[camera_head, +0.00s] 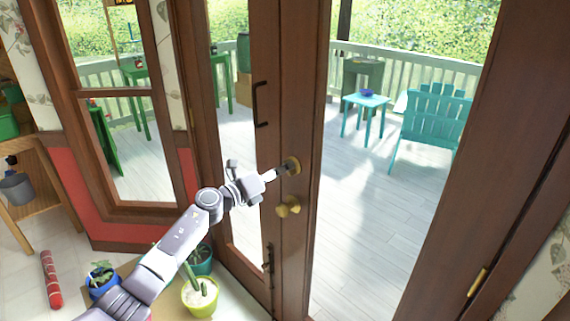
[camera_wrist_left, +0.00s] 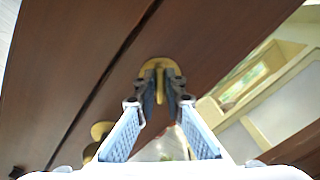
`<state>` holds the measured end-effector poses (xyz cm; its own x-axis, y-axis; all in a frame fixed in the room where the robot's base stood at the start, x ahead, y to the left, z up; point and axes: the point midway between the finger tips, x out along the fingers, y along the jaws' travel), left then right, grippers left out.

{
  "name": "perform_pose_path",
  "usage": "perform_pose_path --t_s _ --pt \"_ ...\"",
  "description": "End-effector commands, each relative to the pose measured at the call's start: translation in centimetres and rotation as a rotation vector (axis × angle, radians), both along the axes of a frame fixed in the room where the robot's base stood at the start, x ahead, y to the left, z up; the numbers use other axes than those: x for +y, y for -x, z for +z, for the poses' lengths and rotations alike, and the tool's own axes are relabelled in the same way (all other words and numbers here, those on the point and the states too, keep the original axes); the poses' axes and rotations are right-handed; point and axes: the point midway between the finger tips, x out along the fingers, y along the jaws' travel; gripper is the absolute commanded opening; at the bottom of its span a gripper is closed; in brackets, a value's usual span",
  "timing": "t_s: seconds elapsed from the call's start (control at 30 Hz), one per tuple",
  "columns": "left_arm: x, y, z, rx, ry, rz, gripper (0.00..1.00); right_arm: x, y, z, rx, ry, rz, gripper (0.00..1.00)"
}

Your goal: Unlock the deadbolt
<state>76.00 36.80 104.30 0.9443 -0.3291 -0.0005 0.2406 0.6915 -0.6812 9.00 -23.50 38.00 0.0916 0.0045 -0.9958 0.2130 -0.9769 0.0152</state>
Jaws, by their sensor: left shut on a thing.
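The brass deadbolt (camera_head: 293,165) is on the brown wooden door (camera_head: 304,60), above a round brass knob (camera_head: 288,207). My left gripper (camera_head: 284,171) reaches it from the left. In the left wrist view the deadbolt's plate (camera_wrist_left: 172,68) and its upright thumb-turn (camera_wrist_left: 159,84) lie between the two fingertips of my left gripper (camera_wrist_left: 160,98). The fingers are closed around the thumb-turn. The knob also shows at the lower left of the left wrist view (camera_wrist_left: 101,130). My right gripper is in neither view.
A dark pull handle (camera_head: 259,104) is on the door leaf at left. Potted plants (camera_head: 200,296) stand low beneath my left arm. A red roll (camera_head: 51,279) lies on the floor at left. Through the glass, a deck holds a turquoise chair (camera_head: 436,120) and small table (camera_head: 366,101).

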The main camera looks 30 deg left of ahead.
Motion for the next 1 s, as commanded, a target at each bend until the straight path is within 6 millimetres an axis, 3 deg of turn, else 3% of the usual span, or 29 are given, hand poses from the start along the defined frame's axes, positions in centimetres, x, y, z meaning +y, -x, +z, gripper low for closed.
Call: perform_pose_path --t_s 0.6,1.0 --pt "0.3 -0.1 0.0 0.191 0.544 0.003 0.0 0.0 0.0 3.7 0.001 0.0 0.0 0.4" --pt "0.2 -0.1 -0.3 0.272 0.782 0.002 0.0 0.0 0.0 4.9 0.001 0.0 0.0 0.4"
